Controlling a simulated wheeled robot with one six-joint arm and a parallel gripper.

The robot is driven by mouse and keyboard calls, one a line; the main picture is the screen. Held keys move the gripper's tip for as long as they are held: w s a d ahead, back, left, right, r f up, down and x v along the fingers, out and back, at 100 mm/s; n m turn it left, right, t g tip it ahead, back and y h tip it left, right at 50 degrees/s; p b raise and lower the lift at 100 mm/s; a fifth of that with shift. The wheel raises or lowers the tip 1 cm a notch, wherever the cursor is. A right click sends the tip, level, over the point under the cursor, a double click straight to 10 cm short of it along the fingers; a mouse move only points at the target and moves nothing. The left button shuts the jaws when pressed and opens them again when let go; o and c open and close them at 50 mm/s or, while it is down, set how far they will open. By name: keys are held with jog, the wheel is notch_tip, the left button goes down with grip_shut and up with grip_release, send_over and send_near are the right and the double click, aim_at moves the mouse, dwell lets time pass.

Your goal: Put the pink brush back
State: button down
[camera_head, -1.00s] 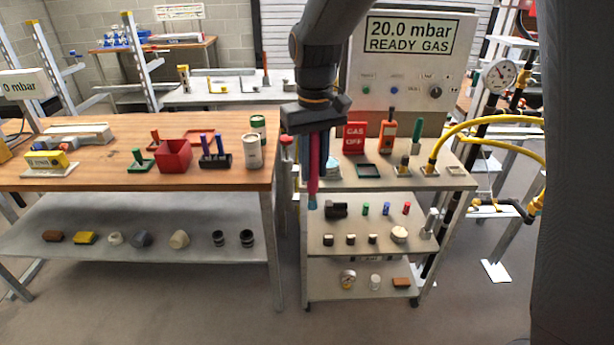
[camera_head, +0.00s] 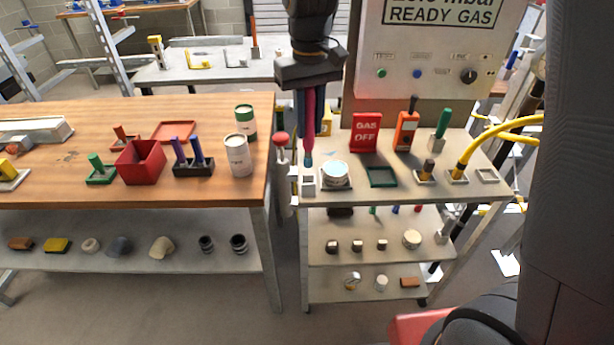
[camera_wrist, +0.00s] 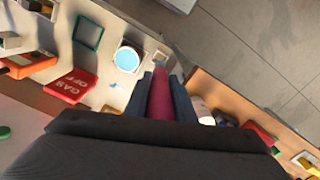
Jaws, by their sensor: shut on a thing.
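The pink brush (camera_head: 309,112) hangs upright, tip down, between the dark fingers of my gripper (camera_head: 309,122). Its bluish tip is just above a small white square holder (camera_head: 308,184) at the front left corner of the cart top (camera_head: 400,190). I cannot tell whether the tip touches the holder. In the wrist view the pink brush (camera_wrist: 159,95) lies between both fingers of my gripper (camera_wrist: 160,95), pointing towards the cart corner.
A round white tin with a pale blue top (camera_head: 335,174) stands right of the holder. A green square frame (camera_head: 382,176) and a red GAS OFF sign (camera_head: 365,132) are further right. A red-topped post (camera_head: 282,142) stands close left, in the gap beside the wooden bench (camera_head: 60,190).

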aim_at(309, 166)
notch_tip(309, 166, down, 10)
jog(key=p, duration=0.2)
jog(key=shift+p, duration=0.3)
jog(key=c, duration=1.5)
grip_release()
jog(key=shift+r, duration=0.15)
notch_tip(309, 166, up, 12)
jog(key=b, duration=0.3)
